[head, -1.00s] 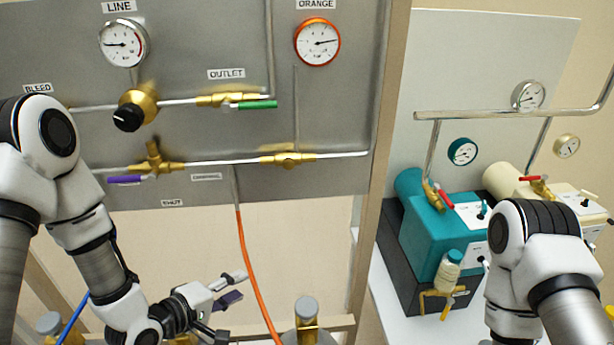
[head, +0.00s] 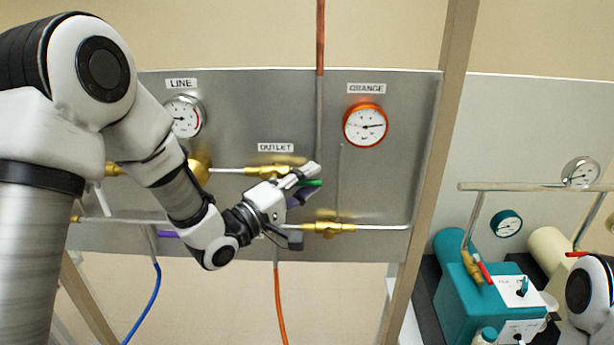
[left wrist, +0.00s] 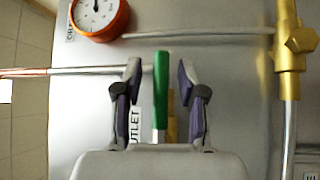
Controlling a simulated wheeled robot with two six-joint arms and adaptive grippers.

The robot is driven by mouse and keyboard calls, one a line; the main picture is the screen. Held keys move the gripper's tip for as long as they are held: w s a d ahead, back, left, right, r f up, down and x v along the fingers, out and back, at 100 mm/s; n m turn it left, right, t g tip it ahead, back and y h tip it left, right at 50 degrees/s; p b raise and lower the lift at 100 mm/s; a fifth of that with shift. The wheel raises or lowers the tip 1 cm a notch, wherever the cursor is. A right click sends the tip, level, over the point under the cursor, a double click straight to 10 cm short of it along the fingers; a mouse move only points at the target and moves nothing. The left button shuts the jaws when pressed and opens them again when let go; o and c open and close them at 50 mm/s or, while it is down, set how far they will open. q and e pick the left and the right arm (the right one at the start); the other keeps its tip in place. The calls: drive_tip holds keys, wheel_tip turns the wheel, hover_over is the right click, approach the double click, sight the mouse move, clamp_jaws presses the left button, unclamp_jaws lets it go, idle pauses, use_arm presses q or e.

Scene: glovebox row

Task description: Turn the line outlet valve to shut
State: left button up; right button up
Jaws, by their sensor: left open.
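The line outlet valve has a brass body (head: 275,171) under the OUTLET label (head: 276,147) on the grey panel. Its green lever (head: 311,183) points right, along the pipe, in the head view. In the left wrist view the green lever (left wrist: 161,88) stands between the two fingers of my left gripper (left wrist: 161,85), with a gap on both sides. My left gripper (head: 305,184) is open around the lever and hides part of it in the head view. My right gripper is out of view; only part of my right arm shows at the lower right.
The orange-rimmed gauge (head: 366,125) sits above right of the valve, and the line gauge (head: 184,116) at upper left. A lower pipe with a brass valve (head: 329,227) runs just below my gripper. An orange hose (head: 281,305) and a blue hose (head: 143,305) hang below.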

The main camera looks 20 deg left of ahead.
use_arm(q)
drive_tip(key=shift+s+a, duration=0.1)
drive_tip(key=shift+s, duration=0.1)
drive_tip(key=shift+w+f, duration=0.1)
drive_tip(key=shift+w, duration=0.1)
clamp_jaws()
